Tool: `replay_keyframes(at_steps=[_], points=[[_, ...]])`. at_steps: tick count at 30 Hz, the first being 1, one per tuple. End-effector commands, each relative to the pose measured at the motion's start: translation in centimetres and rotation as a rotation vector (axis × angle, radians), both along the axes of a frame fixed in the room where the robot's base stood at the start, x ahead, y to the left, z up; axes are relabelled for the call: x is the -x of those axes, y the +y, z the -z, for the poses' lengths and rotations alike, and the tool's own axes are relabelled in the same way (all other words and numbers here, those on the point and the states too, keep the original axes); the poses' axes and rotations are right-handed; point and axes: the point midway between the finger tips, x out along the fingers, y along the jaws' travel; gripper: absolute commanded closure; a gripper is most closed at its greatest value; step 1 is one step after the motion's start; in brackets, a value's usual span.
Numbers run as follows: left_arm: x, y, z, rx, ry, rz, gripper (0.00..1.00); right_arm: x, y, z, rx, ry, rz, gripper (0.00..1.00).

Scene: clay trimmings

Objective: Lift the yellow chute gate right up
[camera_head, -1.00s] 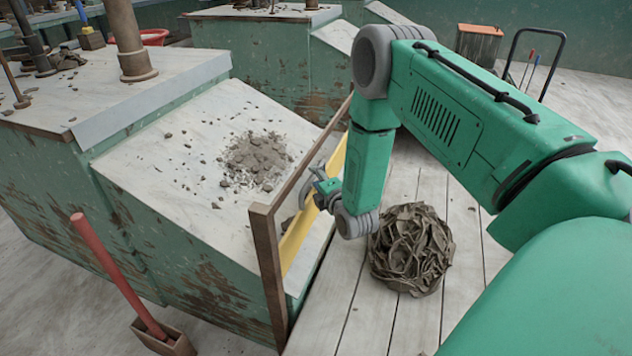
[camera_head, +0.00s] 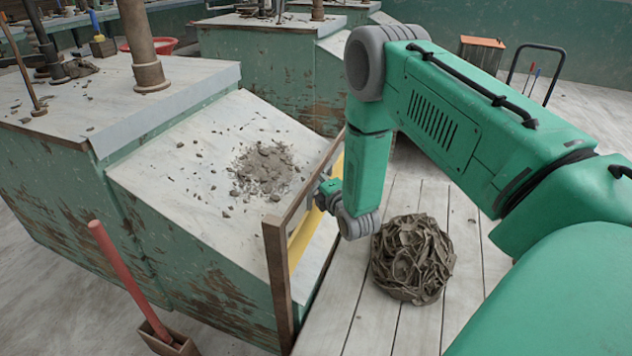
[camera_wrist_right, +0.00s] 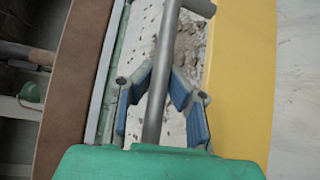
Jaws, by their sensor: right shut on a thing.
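The yellow chute gate (camera_head: 302,238) stands in a brown wooden frame (camera_head: 277,275) across the low end of the sloping chute. It also shows as a yellow panel at the right of the right wrist view (camera_wrist_right: 243,75). A grey metal bar handle (camera_wrist_right: 165,50) runs beside it in that view. My right gripper (camera_head: 325,194) is at the gate's outer side, seen small and partly hidden by my wrist. In the right wrist view its blue-padded fingers (camera_wrist_right: 160,95) are on both sides of the handle, shut on it. My left gripper is not in view.
Loose clay trimmings (camera_head: 263,168) lie on the chute (camera_head: 170,170) behind the gate. A heap of clay strips (camera_head: 412,258) sits on the pale boards (camera_head: 335,320) just right of my wrist. A red-handled tool (camera_head: 128,280) leans at the front left.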

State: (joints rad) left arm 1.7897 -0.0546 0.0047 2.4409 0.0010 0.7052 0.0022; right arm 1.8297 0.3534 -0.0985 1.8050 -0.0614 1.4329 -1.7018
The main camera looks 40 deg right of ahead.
Motion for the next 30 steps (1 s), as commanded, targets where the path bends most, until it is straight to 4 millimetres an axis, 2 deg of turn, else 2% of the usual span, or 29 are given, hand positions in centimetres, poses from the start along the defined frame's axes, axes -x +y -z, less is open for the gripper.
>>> replay_keyframes(at_steps=[1, 10, 12, 13, 30], points=[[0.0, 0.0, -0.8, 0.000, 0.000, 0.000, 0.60, 0.2, -1.0, -1.1, 0.010, -0.006, 0.020, 1.00], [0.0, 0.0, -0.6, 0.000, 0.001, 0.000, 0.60, 0.2, -1.2, -0.7, 0.008, -0.005, 0.022, 1.00], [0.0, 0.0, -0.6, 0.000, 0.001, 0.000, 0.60, 0.2, -1.2, -0.7, 0.008, -0.005, 0.023, 0.70], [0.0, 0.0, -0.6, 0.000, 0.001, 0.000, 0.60, 0.2, -1.2, -0.7, 0.008, -0.005, 0.022, 0.66], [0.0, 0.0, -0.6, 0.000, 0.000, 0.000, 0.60, 0.0, 0.0, -1.1, 0.009, -0.007, 0.007, 0.66]])
